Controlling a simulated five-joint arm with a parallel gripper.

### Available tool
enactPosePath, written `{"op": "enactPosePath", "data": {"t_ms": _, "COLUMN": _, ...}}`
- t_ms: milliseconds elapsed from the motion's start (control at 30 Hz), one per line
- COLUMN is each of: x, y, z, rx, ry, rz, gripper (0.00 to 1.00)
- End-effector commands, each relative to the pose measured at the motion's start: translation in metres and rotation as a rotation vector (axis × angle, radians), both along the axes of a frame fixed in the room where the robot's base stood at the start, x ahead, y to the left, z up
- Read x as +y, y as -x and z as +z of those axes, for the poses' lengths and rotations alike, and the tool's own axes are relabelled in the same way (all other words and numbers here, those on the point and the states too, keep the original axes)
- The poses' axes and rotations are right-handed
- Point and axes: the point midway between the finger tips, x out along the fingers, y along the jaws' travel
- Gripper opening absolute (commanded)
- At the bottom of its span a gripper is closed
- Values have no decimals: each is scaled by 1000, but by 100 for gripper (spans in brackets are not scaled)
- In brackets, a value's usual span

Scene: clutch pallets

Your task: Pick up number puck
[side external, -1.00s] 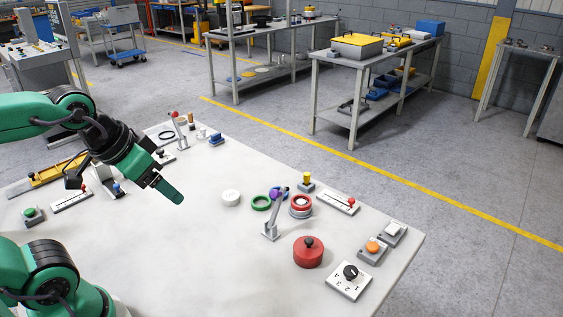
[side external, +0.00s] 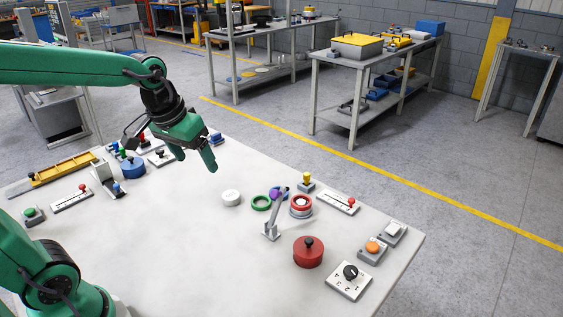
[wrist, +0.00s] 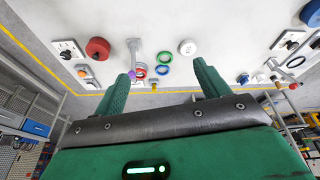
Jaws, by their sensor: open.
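A small white round puck (side external: 231,198) lies flat on the pale table, left of the green ring. It also shows in the wrist view (wrist: 187,47), beyond my fingers and near the right fingertip. Any number on it is too small to read. My gripper (side external: 196,160) is open and empty. It hangs above the table, up and to the left of the puck in the side view, clear of it. In the wrist view both fingers of my gripper (wrist: 162,75) are spread, with nothing between them.
Right of the puck are a green ring (side external: 261,203), a lever with a purple ball (side external: 272,220) and a red ring stack (side external: 300,205). A red lidded pot (side external: 308,253) and a dial box (side external: 348,282) stand nearer the front. The tabletop left of the puck is clear.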

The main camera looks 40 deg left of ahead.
Motion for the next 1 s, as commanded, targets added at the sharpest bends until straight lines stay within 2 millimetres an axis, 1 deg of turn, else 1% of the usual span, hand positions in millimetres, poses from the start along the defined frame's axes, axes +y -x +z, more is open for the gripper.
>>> {"op": "enactPosePath", "data": {"t_ms": 33, "x": 4, "y": -10, "z": -4, "rx": 19, "ry": 5, "rz": 19, "gripper": 74}}
{"op": "enactPosePath", "data": {"t_ms": 100, "x": 9, "y": -22, "z": -9, "rx": 38, "ry": 12, "rz": 45, "gripper": 74}}
{"op": "enactPosePath", "data": {"t_ms": 267, "x": 21, "y": -50, "z": -22, "rx": 82, "ry": 25, "rz": 101, "gripper": 74}}
{"op": "enactPosePath", "data": {"t_ms": 467, "x": 39, "y": -82, "z": -46, "rx": 138, "ry": 42, "rz": 171, "gripper": 74}}
{"op": "enactPosePath", "data": {"t_ms": 667, "x": 58, "y": -112, "z": -76, "rx": 192, "ry": 59, "rz": 242, "gripper": 74}}
{"op": "enactPosePath", "data": {"t_ms": 800, "x": 71, "y": -130, "z": -102, "rx": 231, "ry": 70, "rz": 292, "gripper": 74}}
{"op": "enactPosePath", "data": {"t_ms": 1000, "x": 90, "y": -151, "z": -139, "rx": 279, "ry": 85, "rz": 359, "gripper": 74}}
